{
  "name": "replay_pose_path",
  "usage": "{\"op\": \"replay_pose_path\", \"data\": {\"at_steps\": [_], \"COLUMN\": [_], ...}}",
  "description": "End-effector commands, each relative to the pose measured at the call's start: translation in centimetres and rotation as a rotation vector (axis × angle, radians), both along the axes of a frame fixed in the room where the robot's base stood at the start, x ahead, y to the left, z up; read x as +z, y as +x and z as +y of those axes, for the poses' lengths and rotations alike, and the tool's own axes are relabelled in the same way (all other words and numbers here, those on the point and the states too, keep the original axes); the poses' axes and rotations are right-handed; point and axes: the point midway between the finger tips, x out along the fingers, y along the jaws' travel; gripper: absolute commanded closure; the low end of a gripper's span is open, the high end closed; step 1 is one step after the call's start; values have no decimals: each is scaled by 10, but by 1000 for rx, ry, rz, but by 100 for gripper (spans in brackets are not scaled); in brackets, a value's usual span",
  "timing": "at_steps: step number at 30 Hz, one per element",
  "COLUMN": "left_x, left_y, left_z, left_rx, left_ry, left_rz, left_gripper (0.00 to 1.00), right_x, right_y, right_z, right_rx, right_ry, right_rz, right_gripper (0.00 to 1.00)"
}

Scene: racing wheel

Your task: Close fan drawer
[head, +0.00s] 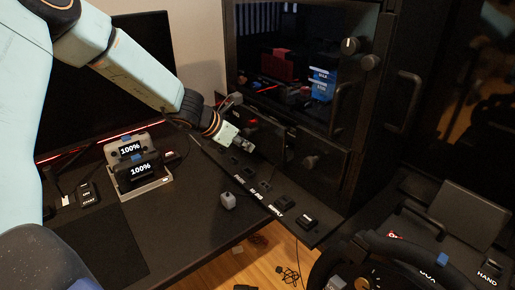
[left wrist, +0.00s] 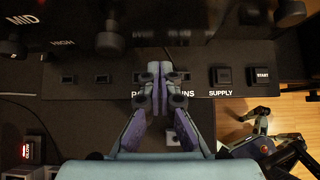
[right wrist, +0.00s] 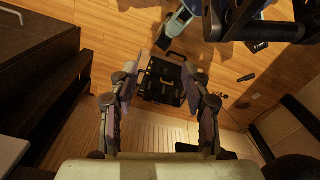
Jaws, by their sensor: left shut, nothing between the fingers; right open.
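I cannot make out a label naming the fan drawer. The dark cabinet has a lower front (head: 325,165) with a knob, below its glass window. A black strip (head: 305,228) with buttons and labels juts out along the desk at its foot. It also shows in the left wrist view (left wrist: 240,88), with "SUPPLY" and "START" readable. My left gripper (head: 249,146) is shut and empty, over the strip near the cabinet front. Its closed fingers (left wrist: 159,72) hide part of the labels in the left wrist view. My right gripper (right wrist: 161,72) is open and empty, above the floor.
Two "100%" devices (head: 137,160) stand on the left of the desk before a monitor. A small grey cube (head: 228,201) lies on the desk. A racing wheel (head: 400,262) stands at the lower right. A black case (right wrist: 164,82) lies on the wooden floor.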

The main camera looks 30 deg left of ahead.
Motion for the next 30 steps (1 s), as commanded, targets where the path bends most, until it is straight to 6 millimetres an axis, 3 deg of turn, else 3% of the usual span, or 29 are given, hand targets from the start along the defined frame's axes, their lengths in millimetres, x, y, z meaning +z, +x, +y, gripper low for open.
{"op": "replay_pose_path", "data": {"at_steps": [1,9,25,30], "left_x": [-9,-3,-3,-1], "left_y": [4,33,41,60], "left_z": [-2,-13,-17,-22], "left_rx": [-2,-2,0,2], "left_ry": [4,4,2,8], "left_rz": [0,0,0,2], "left_gripper": [100,100,100,100], "right_x": [-9,-2,-1,9], "right_y": [0,0,0,0], "right_z": [0,0,0,0], "right_rx": [0,0,0,0], "right_ry": [0,0,0,0], "right_rz": [0,0,0,0], "right_gripper": [52,52,52,52]}}
